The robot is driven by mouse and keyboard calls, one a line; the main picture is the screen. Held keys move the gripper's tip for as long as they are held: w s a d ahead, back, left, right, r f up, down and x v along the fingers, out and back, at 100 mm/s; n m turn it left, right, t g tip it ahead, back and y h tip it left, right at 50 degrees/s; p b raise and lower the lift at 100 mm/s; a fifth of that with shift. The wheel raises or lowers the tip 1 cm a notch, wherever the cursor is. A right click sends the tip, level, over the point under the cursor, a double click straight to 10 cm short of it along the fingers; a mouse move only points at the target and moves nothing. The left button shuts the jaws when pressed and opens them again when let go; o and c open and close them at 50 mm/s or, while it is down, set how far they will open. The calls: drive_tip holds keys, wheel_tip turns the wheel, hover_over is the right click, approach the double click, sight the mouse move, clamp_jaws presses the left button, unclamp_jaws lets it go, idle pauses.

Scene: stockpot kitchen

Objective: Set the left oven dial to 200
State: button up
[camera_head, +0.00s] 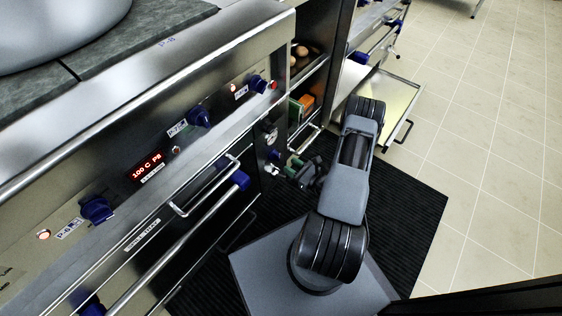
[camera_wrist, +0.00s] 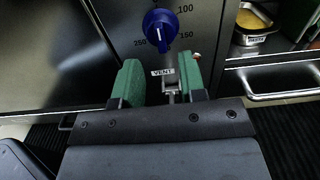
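A blue dial (camera_wrist: 160,27) is on a steel panel in the wrist view, with 100, 150 and 250 legible around it. Its white line points down, between 250 and 150; I cannot read a 200 mark. My gripper (camera_wrist: 160,70) has its green fingers apart and empty, below the dial and not touching it. A VENT label (camera_wrist: 163,72) and a small metal latch (camera_wrist: 172,88) show between the fingers. In the head view my gripper (camera_head: 291,167) is beside the oven front, near a small blue knob (camera_head: 274,155). I cannot tell which dial is the left oven dial.
Several blue knobs (camera_head: 97,209) line the upper panel, with a red display (camera_head: 147,167) reading about 100 C. Oven handles (camera_head: 207,186) stick out below. An open drawer (camera_head: 392,108) is beyond my arm. Tiled floor (camera_head: 490,170) is clear at right.

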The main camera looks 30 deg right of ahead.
sight(279, 158)
drive_tip(key=shift+b+x, duration=0.55)
drive_tip(key=shift+x, duration=2.15)
drive_tip(key=shift+c, duration=0.2)
clamp_jaws()
